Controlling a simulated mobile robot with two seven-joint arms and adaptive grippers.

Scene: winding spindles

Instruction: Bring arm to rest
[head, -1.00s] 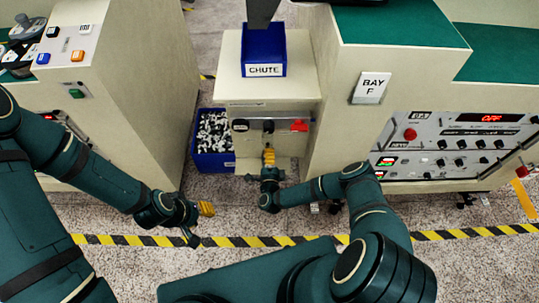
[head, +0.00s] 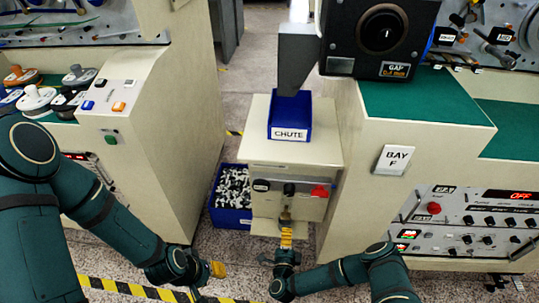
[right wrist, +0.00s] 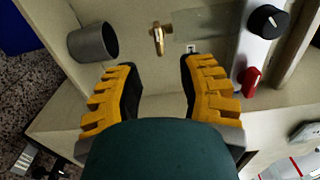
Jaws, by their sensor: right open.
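My right gripper (head: 286,238) is in front of the cream chute cabinet (head: 262,225), below its control panel. In the right wrist view its two yellow-padded fingers (right wrist: 158,66) are spread, with nothing between them. A brass fitting (right wrist: 158,38) on the pale cabinet face shows beyond the gap, apart from the fingers. A grey cup (right wrist: 93,42) is beyond the left finger. My left gripper (head: 217,269) hangs low, left of the right one; one yellow pad shows, and its jaw opening cannot be made out.
The cabinet panel has a black knob (head: 289,189) and a red handle (head: 320,191). A blue CHUTE bin (head: 290,118) sits on top. A blue crate of small parts (head: 230,214) stands left on the floor. The Bay F console (head: 455,235) is close on the right. Striped tape (head: 130,289) crosses the floor.

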